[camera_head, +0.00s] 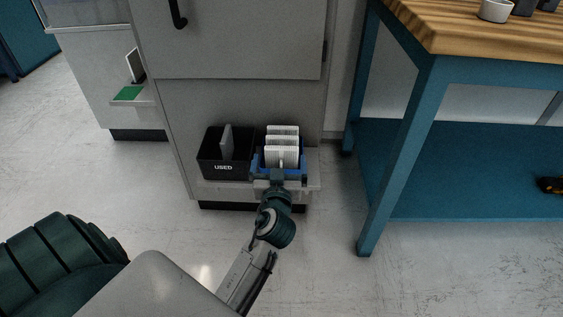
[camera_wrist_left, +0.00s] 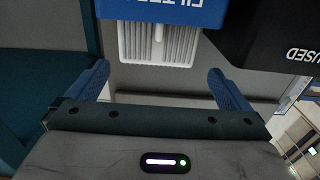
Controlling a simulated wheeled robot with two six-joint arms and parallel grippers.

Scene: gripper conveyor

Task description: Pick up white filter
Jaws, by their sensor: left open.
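White ribbed filters (camera_head: 282,146) stand upright in a row in a blue bin (camera_head: 258,160) on a low shelf of the grey cabinet. My left gripper (camera_head: 279,166) is at the front of this bin, open, and partly hides it. In the left wrist view, which looks upside down, the nearest white filter (camera_wrist_left: 158,46) sticks out of the blue bin (camera_wrist_left: 165,12), whose lettering is cut off. It lies just beyond the gap between the spread fingers of my left gripper (camera_wrist_left: 159,76), with space on both sides. My right gripper is out of view.
A black bin (camera_head: 209,161) marked USED, holding a grey filter (camera_head: 226,141), stands left of the blue bin; it also shows in the wrist view (camera_wrist_left: 282,35). A teal workbench (camera_head: 402,150) stands to the right. A green pad (camera_head: 129,93) lies on a ledge farther left.

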